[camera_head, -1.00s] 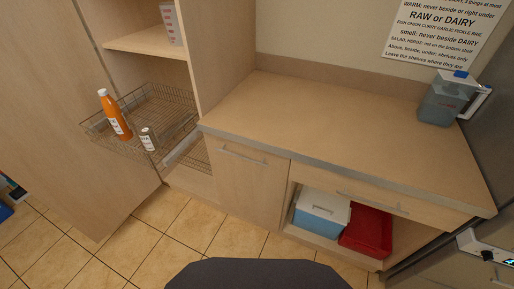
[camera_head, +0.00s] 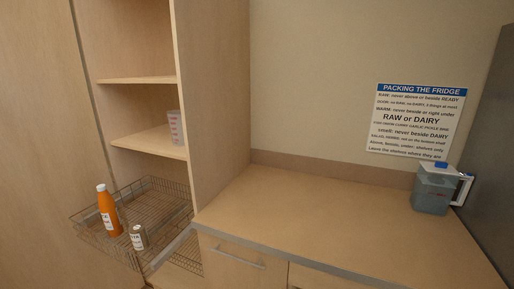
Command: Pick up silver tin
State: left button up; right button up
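A small silver-grey tin (camera_head: 138,237) with a pale label stands in the pulled-out wire basket (camera_head: 160,203) at the lower left. It is upright near the basket's front, just right of an orange bottle (camera_head: 108,210) with a white cap. Neither of my grippers shows in the head view, so I cannot see whether they hold anything.
The basket juts out of a tall open cabinet, below a shelf (camera_head: 150,143) holding a labelled cup (camera_head: 175,127). A mostly bare counter (camera_head: 310,225) lies to the right, with a blue-lidded jug (camera_head: 434,190) at its far end. A packing sign (camera_head: 416,121) hangs above.

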aim_at(140, 239)
jog(key=u, duration=1.4)
